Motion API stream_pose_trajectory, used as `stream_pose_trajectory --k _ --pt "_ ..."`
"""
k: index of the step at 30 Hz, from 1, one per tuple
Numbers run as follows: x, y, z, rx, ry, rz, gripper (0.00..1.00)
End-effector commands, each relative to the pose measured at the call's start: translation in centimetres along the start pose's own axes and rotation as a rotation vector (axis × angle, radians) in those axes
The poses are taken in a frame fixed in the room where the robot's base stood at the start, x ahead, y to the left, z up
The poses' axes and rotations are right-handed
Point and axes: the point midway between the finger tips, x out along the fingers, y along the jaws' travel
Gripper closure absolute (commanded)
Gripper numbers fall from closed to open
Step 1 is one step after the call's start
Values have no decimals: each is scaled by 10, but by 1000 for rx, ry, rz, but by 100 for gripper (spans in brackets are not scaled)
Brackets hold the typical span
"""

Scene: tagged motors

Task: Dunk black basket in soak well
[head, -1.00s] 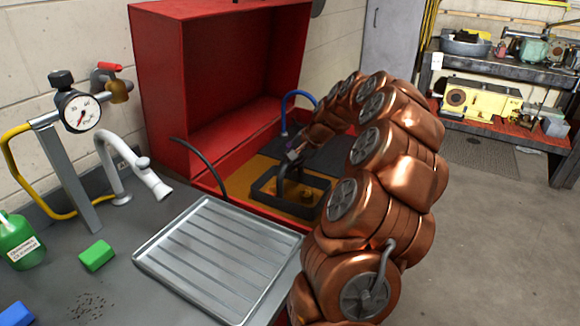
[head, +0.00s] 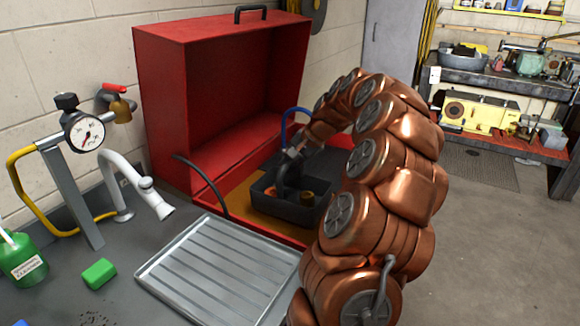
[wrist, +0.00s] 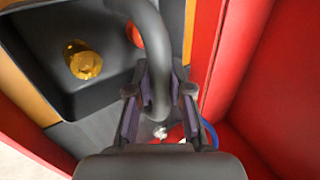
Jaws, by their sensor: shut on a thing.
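The black basket (head: 285,208) is in or just above the red washer's basin, over an amber surface (head: 222,180) that looks like the soak well's liquid. Its side wall shows, and I cannot tell whether its bottom touches the liquid. A brass part (wrist: 84,62) and an orange-red part (wrist: 133,34) are inside it. My gripper (head: 292,153) is above the basket, shut on its thick arched handle (wrist: 153,45). In the wrist view my gripper (wrist: 160,80) has a finger on each side of the handle. My arm hides the basin's right side.
The red washer's raised lid (head: 225,95) stands behind the basin. A ribbed metal drain tray (head: 215,262) lies in front. A dark hose (head: 202,178) and a blue hose (head: 290,115) bend near the basin. A white faucet (head: 135,185), gauge and green block are on the left bench.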

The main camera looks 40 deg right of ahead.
Motion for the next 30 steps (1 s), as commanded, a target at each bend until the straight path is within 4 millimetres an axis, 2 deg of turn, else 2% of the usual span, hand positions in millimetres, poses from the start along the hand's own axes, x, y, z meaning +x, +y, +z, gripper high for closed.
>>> stream_pose_trajectory --k 30 --pt "-54 -36 -1 0 4 -4 100"
